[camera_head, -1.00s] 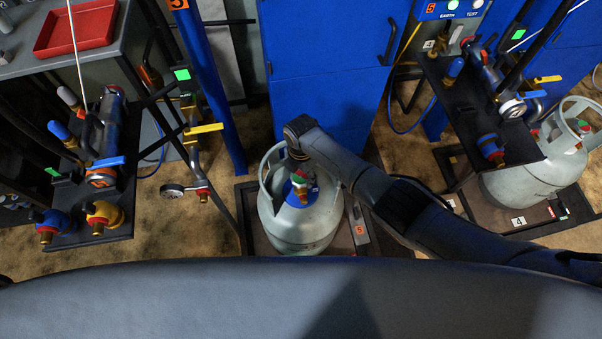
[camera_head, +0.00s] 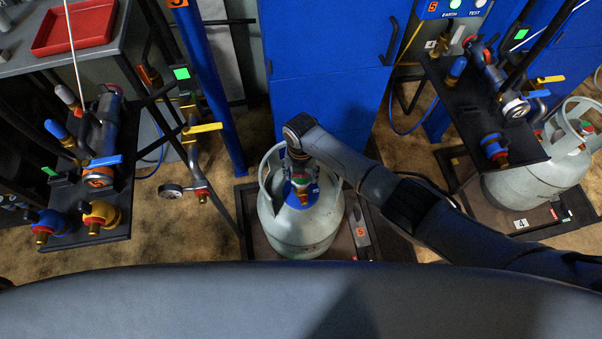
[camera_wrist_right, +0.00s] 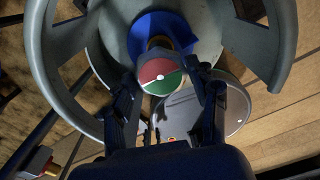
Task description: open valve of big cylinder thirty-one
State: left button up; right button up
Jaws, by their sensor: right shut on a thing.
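A big pale grey cylinder (camera_head: 300,232) stands upright at the middle of the head view, with an open collar around its top and a blue disc below the valve. The round valve knob (camera_wrist_right: 161,72), green and red with a white part, shows inside the collar in the right wrist view. My right gripper (camera_wrist_right: 165,86) reaches over the collar and is shut on the knob, a finger at either side. In the head view my right gripper (camera_head: 298,160) partly hides the valve. No number thirty-one is readable on the cylinder. My left gripper is not in view.
The cylinder stands on a dark base with a label 5 (camera_head: 361,231). A pipe rack with valves (camera_head: 100,215) is at the left, another (camera_head: 490,110) at the right beside a second grey cylinder (camera_head: 535,185). A blue cabinet (camera_head: 325,80) stands behind.

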aim_at(301, 177)
dwell(0.3)
jog(key=o, duration=1.2)
jog(key=shift+c, duration=0.2)
jog(key=shift+r, duration=0.1)
notch_tip(301, 177, up, 12)
